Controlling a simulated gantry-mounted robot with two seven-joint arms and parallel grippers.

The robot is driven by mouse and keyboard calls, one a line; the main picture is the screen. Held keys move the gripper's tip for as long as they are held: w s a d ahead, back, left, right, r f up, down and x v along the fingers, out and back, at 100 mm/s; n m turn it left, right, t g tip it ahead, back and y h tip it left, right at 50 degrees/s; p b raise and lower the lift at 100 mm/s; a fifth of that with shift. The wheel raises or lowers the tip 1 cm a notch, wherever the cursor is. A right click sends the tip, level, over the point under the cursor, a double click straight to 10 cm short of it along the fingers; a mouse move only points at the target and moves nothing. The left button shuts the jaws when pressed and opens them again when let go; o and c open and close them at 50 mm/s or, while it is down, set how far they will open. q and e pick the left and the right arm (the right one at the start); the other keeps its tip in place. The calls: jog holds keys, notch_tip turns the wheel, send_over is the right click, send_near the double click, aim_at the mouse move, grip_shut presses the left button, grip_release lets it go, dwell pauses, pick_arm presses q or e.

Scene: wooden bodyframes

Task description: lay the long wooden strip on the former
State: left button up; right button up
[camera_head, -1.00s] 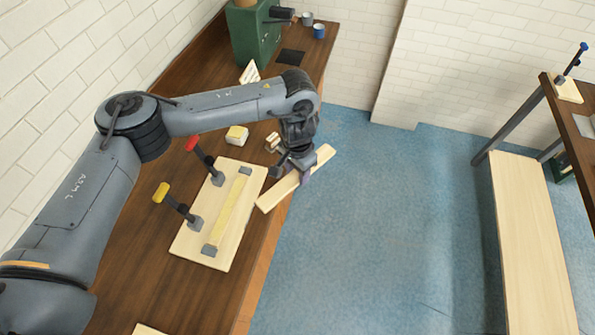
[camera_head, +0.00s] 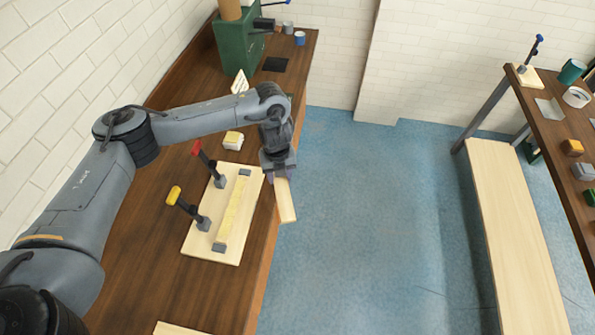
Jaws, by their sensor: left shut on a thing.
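The long wooden strip (camera_head: 287,205) is pale and flat. My left gripper (camera_head: 280,174) is shut on it, just past the bench's right edge. The strip points toward the camera and its near end hangs over the floor side; its far part is hidden by the gripper. The former (camera_head: 212,242), a pale board with a yellow band (camera_head: 233,212) between two grey blocks, lies on the bench to the left of the strip. The strip is beside the former, apart from the band. My right gripper is not in view.
A green machine (camera_head: 238,45) stands at the bench's far end. Open blue floor (camera_head: 360,220) lies to the right.

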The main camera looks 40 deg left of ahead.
pick_arm(q)
jog(key=s+a+f+m, duration=0.4)
jog(key=s+a+f, duration=0.1)
jog(key=a, duration=0.3)
jog(key=b, duration=0.2)
send_over(233, 206)
notch_tip(233, 206, down, 6)
notch_tip(233, 206, down, 6)
jog(key=b, duration=0.5)
jog(key=shift+f+b, duration=0.25)
jog(key=shift+b, duration=0.05)
jog(key=shift+f+b, duration=0.65)
jog(key=shift+f, duration=0.15)
jog(key=shift+f, duration=0.1)
jog(key=shift+a+f+b, duration=0.1)
jog(key=shift+f+b, duration=0.1)
jog(key=shift+b, duration=0.1)
